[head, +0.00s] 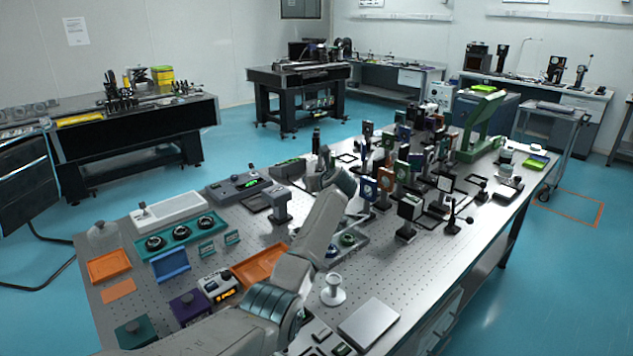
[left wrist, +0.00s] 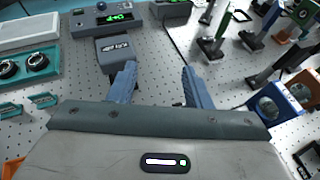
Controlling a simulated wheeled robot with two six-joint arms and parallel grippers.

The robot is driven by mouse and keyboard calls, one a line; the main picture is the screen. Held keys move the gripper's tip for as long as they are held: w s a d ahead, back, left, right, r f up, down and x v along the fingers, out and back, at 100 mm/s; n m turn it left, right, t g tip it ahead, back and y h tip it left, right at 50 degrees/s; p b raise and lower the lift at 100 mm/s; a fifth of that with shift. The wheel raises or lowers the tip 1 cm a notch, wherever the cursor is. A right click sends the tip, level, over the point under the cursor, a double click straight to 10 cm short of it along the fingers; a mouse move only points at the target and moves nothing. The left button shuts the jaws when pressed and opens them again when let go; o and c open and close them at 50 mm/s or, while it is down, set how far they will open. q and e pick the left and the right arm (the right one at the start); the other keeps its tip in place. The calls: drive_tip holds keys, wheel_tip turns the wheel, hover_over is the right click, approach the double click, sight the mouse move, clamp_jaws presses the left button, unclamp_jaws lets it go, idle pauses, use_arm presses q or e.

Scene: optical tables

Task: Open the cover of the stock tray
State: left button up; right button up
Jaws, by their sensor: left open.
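I cannot tell for certain which item is the stock tray. A long white tray-like box (head: 176,211) lies at the left back of the table; part of it shows in the left wrist view (left wrist: 28,32). A teal tray (head: 203,252) holding round black parts is in front of it, also at the left edge of the left wrist view (left wrist: 51,52). No cover can be made out clearly. My left gripper (head: 317,181) is over the table's middle, right of both trays. In the left wrist view its fingers (left wrist: 160,86) are apart with nothing between them. My right gripper is out of view.
A grey block-like device (head: 279,203) stands left of my left gripper, near a meter with a green display (head: 239,187). Crowded optic mounts (head: 388,180) stand to the right. Orange trays (head: 110,266) and a silver flat box (head: 369,323) lie nearer the front.

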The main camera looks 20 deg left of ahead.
use_arm(q)
drive_tip(key=p+v, duration=0.8)
drive_tip(key=v, duration=0.2)
drive_tip(key=shift+d, duration=0.35)
drive_tip(key=shift+s+r, duration=0.1)
